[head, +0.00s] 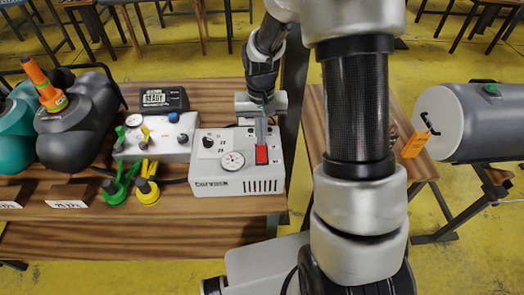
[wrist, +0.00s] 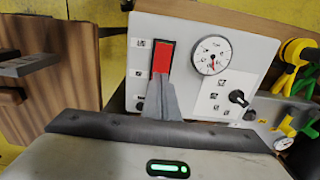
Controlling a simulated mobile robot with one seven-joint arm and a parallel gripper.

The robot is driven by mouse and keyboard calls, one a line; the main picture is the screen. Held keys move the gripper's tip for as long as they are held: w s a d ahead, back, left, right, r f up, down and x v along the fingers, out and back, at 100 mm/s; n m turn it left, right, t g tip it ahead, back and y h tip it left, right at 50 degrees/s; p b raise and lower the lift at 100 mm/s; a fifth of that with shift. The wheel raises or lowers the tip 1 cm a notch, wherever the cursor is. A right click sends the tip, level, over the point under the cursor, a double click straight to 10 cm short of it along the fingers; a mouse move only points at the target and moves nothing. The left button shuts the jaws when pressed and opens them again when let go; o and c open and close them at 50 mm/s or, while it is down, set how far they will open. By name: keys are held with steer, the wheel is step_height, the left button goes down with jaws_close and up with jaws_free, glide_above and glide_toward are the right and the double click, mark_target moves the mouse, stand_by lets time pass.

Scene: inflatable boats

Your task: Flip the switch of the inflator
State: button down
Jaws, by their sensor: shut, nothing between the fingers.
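The inflator (head: 235,180) is a white box on the wooden bench, with a round gauge (head: 232,161), a dark knob and a red rocker switch (head: 262,155) on its top panel. My gripper (head: 261,142) is shut and empty, reaching over the box from behind with its fingertips at the switch's edge. In the wrist view, the red switch (wrist: 162,58) sits in a dark frame beside the gauge (wrist: 211,55). The shut fingertips (wrist: 159,82) overlap the switch's near end and hide part of it. I cannot tell whether they touch it.
Left of the inflator stand a grey valve box (head: 158,137), a digital display (head: 164,99), green and yellow fittings (head: 148,188) and dark inflatable tubes (head: 80,120). A grey cylinder (head: 480,120) with an orange tag lies at the right. The bench front is mostly clear.

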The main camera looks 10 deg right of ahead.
steer(key=shift+f+b, duration=0.65)
steer(key=shift+f, duration=0.25)
steer(key=shift+r, duration=0.15)
steer(key=shift+r+p, duration=2.4)
steer(key=shift+r, duration=1)
steer(key=s+r+n+t, duration=0.1)
steer(key=s+r, duration=0.3)
steer(key=r, duration=0.4)
steer(key=s+r+t, duration=0.2)
steer(key=s+r, duration=0.2)
steer(key=r, duration=0.5)
steer(key=s+r+n+t, duration=0.1)
steer(key=s+r, duration=0.5)
steer(key=s, duration=0.6)
steer(key=shift+r+t, duration=0.15)
steer(key=shift+t, duration=0.65)
